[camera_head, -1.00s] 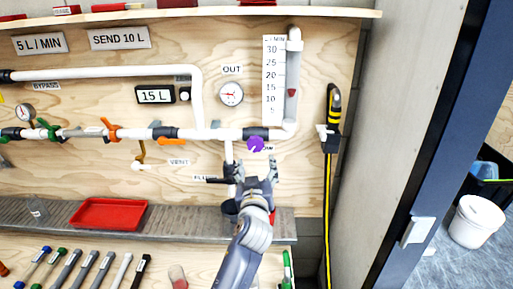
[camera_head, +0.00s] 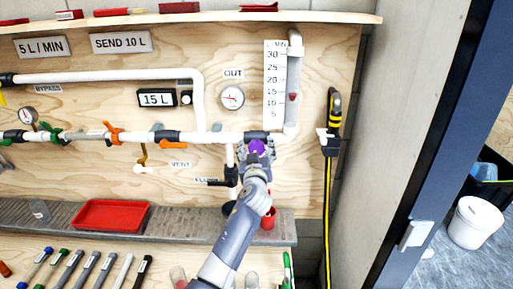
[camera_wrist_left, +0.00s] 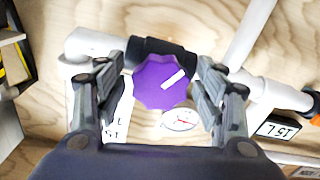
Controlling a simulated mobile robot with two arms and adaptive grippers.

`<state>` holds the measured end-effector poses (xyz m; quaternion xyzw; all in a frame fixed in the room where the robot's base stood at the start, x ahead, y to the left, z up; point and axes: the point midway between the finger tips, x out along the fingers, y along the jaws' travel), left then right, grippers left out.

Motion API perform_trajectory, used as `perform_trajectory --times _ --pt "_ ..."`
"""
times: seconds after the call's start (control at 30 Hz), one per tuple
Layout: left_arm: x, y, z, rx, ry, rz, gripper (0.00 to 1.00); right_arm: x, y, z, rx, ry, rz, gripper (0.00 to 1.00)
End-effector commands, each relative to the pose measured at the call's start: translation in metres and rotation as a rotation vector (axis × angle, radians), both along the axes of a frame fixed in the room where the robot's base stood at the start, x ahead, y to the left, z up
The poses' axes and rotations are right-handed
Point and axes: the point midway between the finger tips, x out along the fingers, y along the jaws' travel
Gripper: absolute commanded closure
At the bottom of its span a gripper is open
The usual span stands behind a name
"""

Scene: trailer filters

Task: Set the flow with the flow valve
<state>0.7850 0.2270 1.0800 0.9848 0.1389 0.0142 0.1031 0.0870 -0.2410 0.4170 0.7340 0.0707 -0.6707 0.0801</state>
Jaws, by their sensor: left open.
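The purple flow valve knob (camera_head: 257,147) sits on the white pipe below the flow scale. In the left wrist view the knob (camera_wrist_left: 161,82) shows a white pointer line and lies between the fingers. My left gripper (camera_head: 256,152) is open around the knob, with a finger on each side; a gap shows between each finger and the knob. My right gripper is not in view.
The OUT gauge (camera_head: 232,98) and the 15 L display (camera_head: 157,98) are left of the flow scale. A black lever (camera_head: 215,182) is just below the knob. A red tray (camera_head: 110,214) lies on the grey ledge.

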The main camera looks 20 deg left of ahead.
Motion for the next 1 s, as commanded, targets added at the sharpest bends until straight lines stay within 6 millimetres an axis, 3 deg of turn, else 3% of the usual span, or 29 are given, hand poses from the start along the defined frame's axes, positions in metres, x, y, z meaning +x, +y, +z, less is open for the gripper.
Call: perform_trajectory --times 0.3,0.37,0.5,0.53,1.0 --pt "0.002 0.001 0.000 0.000 -0.001 0.000 0.36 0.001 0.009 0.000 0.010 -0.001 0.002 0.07" --pt "0.002 0.001 0.000 0.000 0.000 0.000 0.47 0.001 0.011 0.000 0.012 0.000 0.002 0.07" --pt "0.002 0.001 0.000 0.000 0.000 0.000 0.79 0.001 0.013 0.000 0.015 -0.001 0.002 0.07" --pt "0.002 0.001 0.000 0.000 0.000 0.000 0.81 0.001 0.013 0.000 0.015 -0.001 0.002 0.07" --pt "0.002 0.001 -0.001 0.080 0.023 0.000 0.81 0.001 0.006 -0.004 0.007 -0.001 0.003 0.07"
